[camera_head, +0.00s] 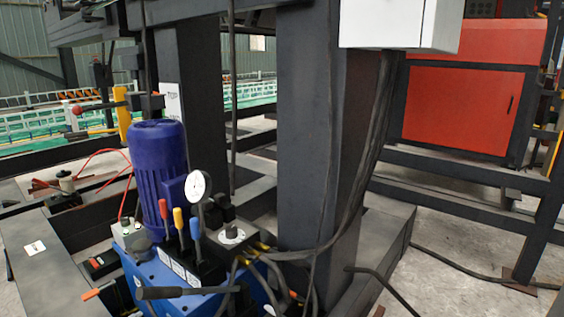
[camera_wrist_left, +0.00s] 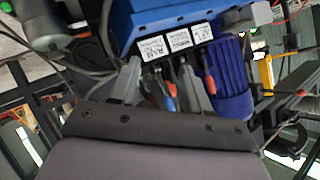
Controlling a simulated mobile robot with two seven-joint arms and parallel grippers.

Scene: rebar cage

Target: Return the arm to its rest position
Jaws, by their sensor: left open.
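My left gripper (camera_wrist_left: 160,72) shows in the left wrist view, with its two grey fingers apart. Handles of the lever bank (camera_wrist_left: 171,98) show between and beyond the fingers; I cannot tell whether they touch. Neither gripper nor arm can be made out in the head view. There, the hydraulic unit has three levers with red (camera_head: 163,209), yellow (camera_head: 178,218) and blue (camera_head: 195,228) handles, standing roughly upright. My right gripper is in neither view.
A blue motor (camera_head: 157,165) and a white gauge (camera_head: 199,185) stand beside the levers. A thick dark column (camera_head: 307,130) with hanging cables rises to their right. A red cabinet (camera_head: 460,97) stands behind.

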